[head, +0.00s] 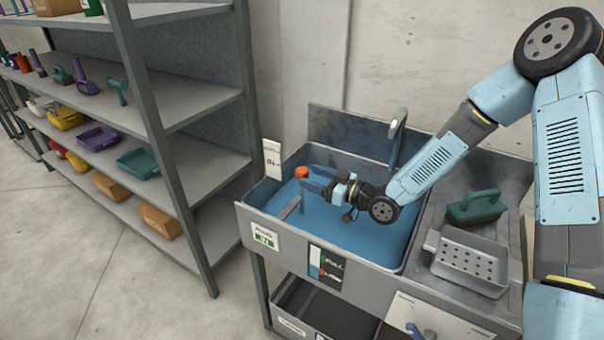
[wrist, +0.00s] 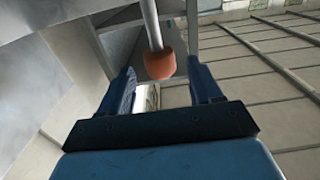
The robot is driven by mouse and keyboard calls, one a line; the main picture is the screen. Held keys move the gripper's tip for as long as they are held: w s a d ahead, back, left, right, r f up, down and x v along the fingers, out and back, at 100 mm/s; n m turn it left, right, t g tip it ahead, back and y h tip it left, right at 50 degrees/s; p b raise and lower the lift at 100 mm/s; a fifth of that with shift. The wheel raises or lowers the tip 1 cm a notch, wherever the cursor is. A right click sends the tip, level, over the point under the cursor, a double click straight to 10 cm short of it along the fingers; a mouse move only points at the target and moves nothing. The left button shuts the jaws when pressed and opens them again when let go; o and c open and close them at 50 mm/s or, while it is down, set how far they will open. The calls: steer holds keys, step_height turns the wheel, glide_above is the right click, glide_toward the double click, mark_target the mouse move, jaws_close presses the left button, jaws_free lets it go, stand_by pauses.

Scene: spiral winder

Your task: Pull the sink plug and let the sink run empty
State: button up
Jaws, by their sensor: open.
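The sink (head: 407,250) is a metal basin holding blue water (head: 350,232). An orange knob (head: 302,172) on a thin upright rod (head: 302,200) stands in the water at the basin's left. I take it for the plug's handle; the plug itself is not visible. My gripper (head: 311,182) is open just right of the knob, above the water, with its fingers pointing left. In the wrist view the orange knob (wrist: 160,65) lies between or just beyond the fingertips (wrist: 162,70), with gaps on both sides. I see no contact.
A faucet (head: 397,135) rises behind the basin. A green brush (head: 475,207) and a perforated metal tray (head: 468,262) sit on the drainboard at right. A shelf rack (head: 195,215) with tools and bins stands at left. Another bin (head: 290,325) is under the sink.

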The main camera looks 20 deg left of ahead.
mark_target(302, 173)
steer(key=shift+w+a, duration=0.2)
steer(key=shift+a, duration=0.85)
steer(key=shift+w+a, duration=0.2)
steer(key=shift+a, duration=0.85)
jaws_close()
